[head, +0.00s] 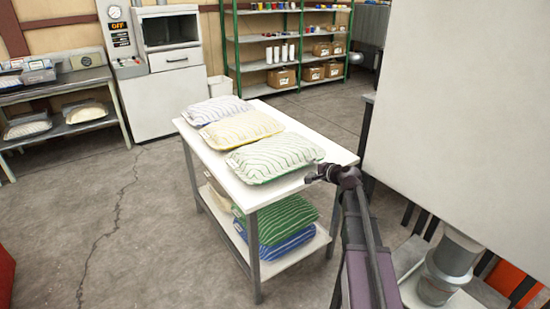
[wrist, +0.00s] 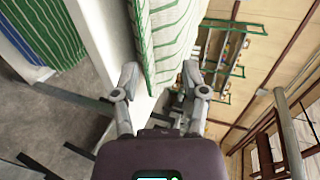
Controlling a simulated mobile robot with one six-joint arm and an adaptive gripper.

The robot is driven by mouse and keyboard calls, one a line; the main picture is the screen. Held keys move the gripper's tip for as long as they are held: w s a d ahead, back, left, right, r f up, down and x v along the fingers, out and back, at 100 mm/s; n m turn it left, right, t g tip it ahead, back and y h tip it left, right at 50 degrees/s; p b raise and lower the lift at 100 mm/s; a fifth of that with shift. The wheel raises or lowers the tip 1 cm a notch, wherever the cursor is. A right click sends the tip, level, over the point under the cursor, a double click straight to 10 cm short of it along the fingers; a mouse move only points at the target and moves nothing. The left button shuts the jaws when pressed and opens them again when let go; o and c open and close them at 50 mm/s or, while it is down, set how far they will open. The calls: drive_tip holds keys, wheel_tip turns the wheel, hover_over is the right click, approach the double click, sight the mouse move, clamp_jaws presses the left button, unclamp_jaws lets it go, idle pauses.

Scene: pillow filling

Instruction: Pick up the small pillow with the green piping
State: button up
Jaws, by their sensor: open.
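The pillow with green piping (head: 273,157), white with green stripes, lies flat on the tabletop at its near right end. It also shows in the wrist view (wrist: 168,38), beyond my fingertips. My gripper (head: 314,175) is beside the pillow's right edge. In the wrist view my gripper (wrist: 160,78) is open, with a finger on either side of the pillow's near edge. I cannot tell whether a finger touches it.
The white table (head: 208,160) also bears a yellow-edged pillow (head: 241,129) and a blue-striped pillow (head: 216,109). Its lower shelf (head: 245,255) holds a green pillow (head: 285,220) and a blue pillow (head: 285,247). A large pale panel (head: 460,120) stands at right.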

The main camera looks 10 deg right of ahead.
sight(294, 169)
drive_tip(key=shift+s+d+f+b+x, duration=0.15)
drive_tip(key=shift+f+b+x, duration=0.3)
drive_tip(key=shift+b+x, duration=1.1)
drive_tip(key=shift+s+f+b+x, duration=0.15)
drive_tip(key=shift+f+b+x, duration=0.35)
drive_tip(key=shift+x, duration=1.9)
drive_tip(key=shift+s+d+f+b+x, duration=0.1)
drive_tip(key=shift+f+b+x, duration=0.25)
drive_tip(key=shift+b+x, duration=1.25)
drive_tip(key=shift+w+a+f+p, duration=0.15)
drive_tip(key=shift+w+p, duration=0.2)
drive_tip(key=shift+p, duration=0.05)
clamp_jaws()
